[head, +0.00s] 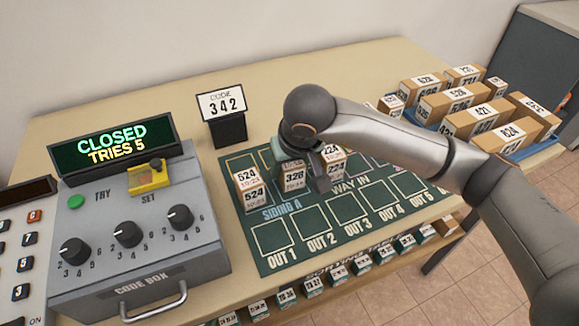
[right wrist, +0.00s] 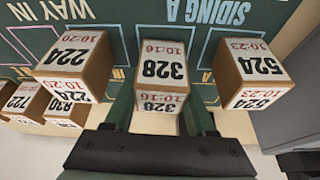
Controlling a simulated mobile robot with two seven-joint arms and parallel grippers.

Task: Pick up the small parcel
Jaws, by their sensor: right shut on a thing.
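Three small parcels stand in a row on the green mat (head: 285,240). They are labelled 524 (head: 252,192), 328 (head: 293,178) and 224 (head: 333,157). My right gripper (head: 299,168) comes down from above and is shut on parcel 328. In the right wrist view, parcel 328 (right wrist: 162,72) sits between the two dark green fingers, with parcel 224 (right wrist: 72,62) on its left and parcel 524 (right wrist: 250,75) on its right, both apart from it. I cannot tell whether parcel 328 touches the mat. My left gripper is not in view.
A code box (head: 135,240) showing CLOSED, TRIES 5 stands at the left. A sign reading CODE 342 (head: 223,103) stands behind the mat. Several larger parcels (head: 480,115) fill a blue tray at the right. The OUT squares at the mat's front are clear.

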